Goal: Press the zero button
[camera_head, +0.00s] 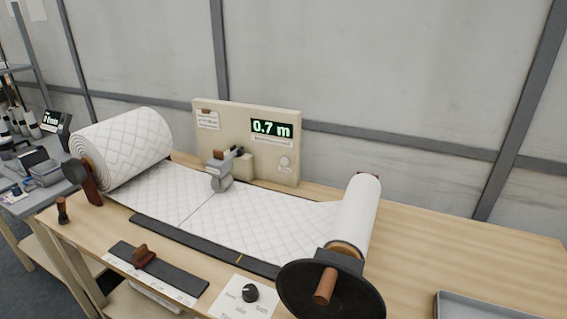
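A beige upright panel (212,145) stands at the back of the wooden table. Its dark display (271,129) reads 0.7 m in green. A small pale round button (284,162) sits on the panel below the display, with a small label under it that is too small to read; it looks like the zero button. Nothing touches it. Neither of my grippers is in view.
White quilted wadding (265,215) runs from a large roll (122,147) to a smaller roll (356,215) with a black crank disc (332,292). A grey device (219,172) stands before the panel. A black knob (250,293) is at the front. The table's right is mostly clear.

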